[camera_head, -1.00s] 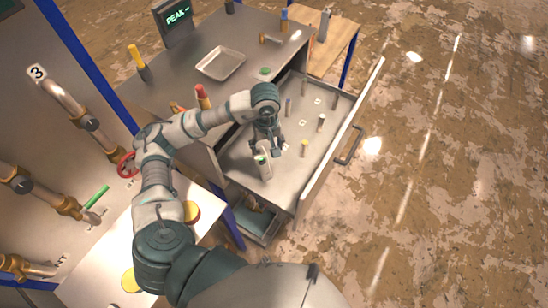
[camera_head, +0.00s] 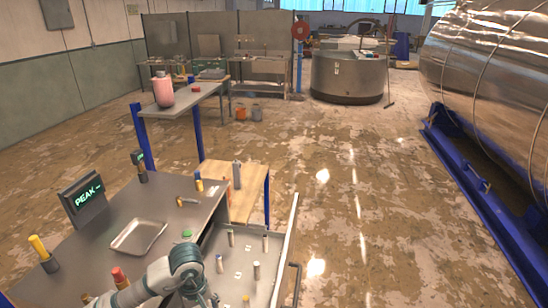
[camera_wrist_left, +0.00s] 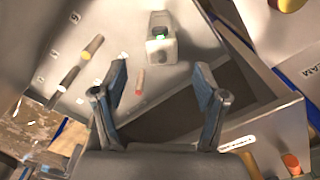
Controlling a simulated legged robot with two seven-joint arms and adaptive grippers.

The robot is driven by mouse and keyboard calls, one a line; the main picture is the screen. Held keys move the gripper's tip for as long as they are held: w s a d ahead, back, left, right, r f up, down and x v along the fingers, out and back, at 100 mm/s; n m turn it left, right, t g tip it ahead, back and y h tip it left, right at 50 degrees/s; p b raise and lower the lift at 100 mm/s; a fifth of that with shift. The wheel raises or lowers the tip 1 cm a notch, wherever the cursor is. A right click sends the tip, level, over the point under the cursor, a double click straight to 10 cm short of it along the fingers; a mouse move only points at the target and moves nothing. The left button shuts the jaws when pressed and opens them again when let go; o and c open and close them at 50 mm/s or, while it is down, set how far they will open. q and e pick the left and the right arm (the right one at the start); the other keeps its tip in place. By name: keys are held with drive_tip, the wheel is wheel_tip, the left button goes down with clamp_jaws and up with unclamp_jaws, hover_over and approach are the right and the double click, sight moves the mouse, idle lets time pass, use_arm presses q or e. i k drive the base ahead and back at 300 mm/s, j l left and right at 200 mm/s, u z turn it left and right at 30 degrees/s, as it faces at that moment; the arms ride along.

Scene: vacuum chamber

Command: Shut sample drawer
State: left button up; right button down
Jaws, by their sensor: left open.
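The sample drawer (camera_head: 285,252) is pulled out of the grey bench at the bottom of the head view, with its handle (camera_head: 295,283) on the outer front. Several small vials (camera_head: 256,270) stand inside it. My left gripper (camera_wrist_left: 161,76) is open and empty over the drawer in the wrist view; in the head view its hand is partly cut off by the lower edge. My right gripper is not in view.
The bench top holds a metal tray (camera_head: 139,237), a PEAK display (camera_head: 83,200) and a yellow-handled tool (camera_head: 42,252). A small wooden table (camera_head: 246,195) stands behind the drawer. The floor right of the drawer (camera_head: 380,250) is clear.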

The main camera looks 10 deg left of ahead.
sight(238, 277)
drive_tip(key=k, duration=1)
